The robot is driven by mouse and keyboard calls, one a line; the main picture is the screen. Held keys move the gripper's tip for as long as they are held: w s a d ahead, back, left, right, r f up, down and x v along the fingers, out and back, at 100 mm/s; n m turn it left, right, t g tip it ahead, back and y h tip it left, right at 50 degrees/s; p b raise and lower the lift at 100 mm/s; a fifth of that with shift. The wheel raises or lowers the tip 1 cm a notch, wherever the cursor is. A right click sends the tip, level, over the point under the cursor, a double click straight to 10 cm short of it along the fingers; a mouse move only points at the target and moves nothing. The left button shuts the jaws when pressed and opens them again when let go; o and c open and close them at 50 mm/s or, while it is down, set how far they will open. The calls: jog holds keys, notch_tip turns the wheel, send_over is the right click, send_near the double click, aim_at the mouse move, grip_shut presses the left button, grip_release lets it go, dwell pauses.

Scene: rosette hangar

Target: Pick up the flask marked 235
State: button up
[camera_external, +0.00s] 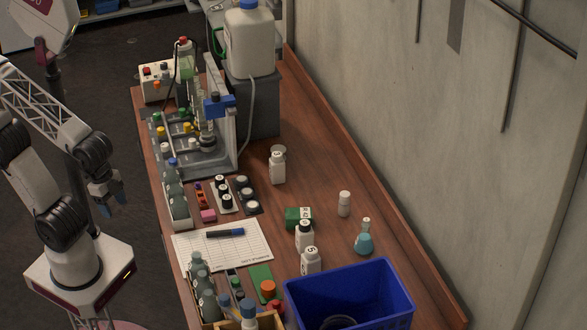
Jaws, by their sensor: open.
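A conical flask (364,243) with teal liquid stands upright on the right side of the wooden bench, near the raised back edge. It has a pale label or neck piece, but no number can be read on it. Several grey-green rounded vessels stand in a rack (181,217) at the bench's left edge, and more (201,283) stand lower down; their markings are unreadable too. My gripper (113,208), with blue fingertips, is open and empty left of the bench, well away from the teal flask.
A blue bin (400,306) stands just below the flask. The wall is on the right.

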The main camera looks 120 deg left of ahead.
jog(key=shift+w, duration=0.1)
jog(key=w+a+r+n+t, duration=0.15)
jog(key=w+a, duration=0.25)
jog(key=w, duration=0.9)
jog(key=w+a+n+t+y, duration=0.1)
jog(key=w+a+t, duration=0.3)
jog(key=w, duration=0.9)
jog(key=w+a+r+n+t, duration=0.15)
jog(key=w+a, duration=0.35)
jog(key=w, duration=0.8)
jog(key=n+y, duration=0.5)
jog(key=y, duration=0.5)
send_over(365, 235)
jog(key=s, duration=0.3)
notch_tip(365, 235, down, 13)
jog(key=shift+w+d+f+t, duration=0.2)
jog(key=shift+d+t, duration=0.1)
jog(key=shift+t, duration=0.1)
jog(key=shift+f, duration=0.1)
jog(key=shift+f, duration=2.25)
